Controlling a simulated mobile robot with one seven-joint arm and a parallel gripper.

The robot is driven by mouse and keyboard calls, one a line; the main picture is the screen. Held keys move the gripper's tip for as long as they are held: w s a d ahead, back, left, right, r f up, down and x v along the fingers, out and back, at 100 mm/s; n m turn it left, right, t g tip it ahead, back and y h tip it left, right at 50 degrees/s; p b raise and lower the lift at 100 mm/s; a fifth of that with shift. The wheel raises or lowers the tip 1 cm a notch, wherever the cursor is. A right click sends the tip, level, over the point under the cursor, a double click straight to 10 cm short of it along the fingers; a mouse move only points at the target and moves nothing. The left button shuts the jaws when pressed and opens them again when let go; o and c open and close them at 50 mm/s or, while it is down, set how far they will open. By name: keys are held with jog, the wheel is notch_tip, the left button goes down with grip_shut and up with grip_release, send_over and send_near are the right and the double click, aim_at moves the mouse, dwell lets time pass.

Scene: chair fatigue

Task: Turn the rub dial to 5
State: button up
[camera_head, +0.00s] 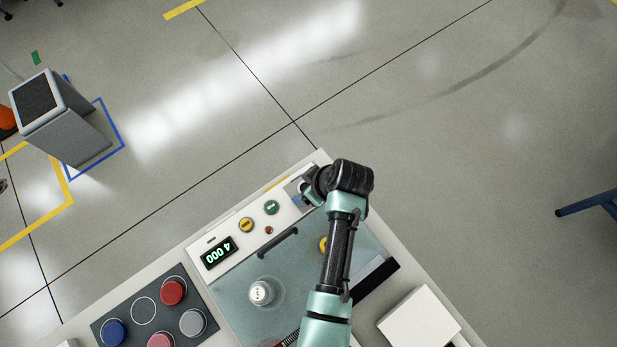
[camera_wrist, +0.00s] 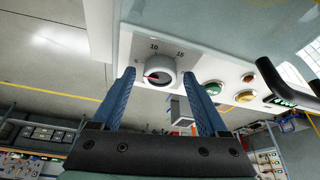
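The rub dial (camera_wrist: 160,71) is a round grey-white knob on the white panel in the wrist view. A red pointer on the knob points to the left. My gripper (camera_wrist: 159,74) is open, with one blue finger on each side of the knob. I cannot tell whether the fingers touch it. In the head view my gripper (camera_head: 308,190) is at the panel's far right end and hides the dial.
A dark handle (camera_head: 277,243) rises from the clear lid. Coloured pucks (camera_head: 173,292) lie on a dark mat at left.

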jog(key=shift+r, duration=0.1)
jog(key=b+v, duration=0.1)
jog(key=v, duration=1.1)
jog(key=shift+r+b, duration=0.35)
jog(key=shift+s+d, duration=0.1)
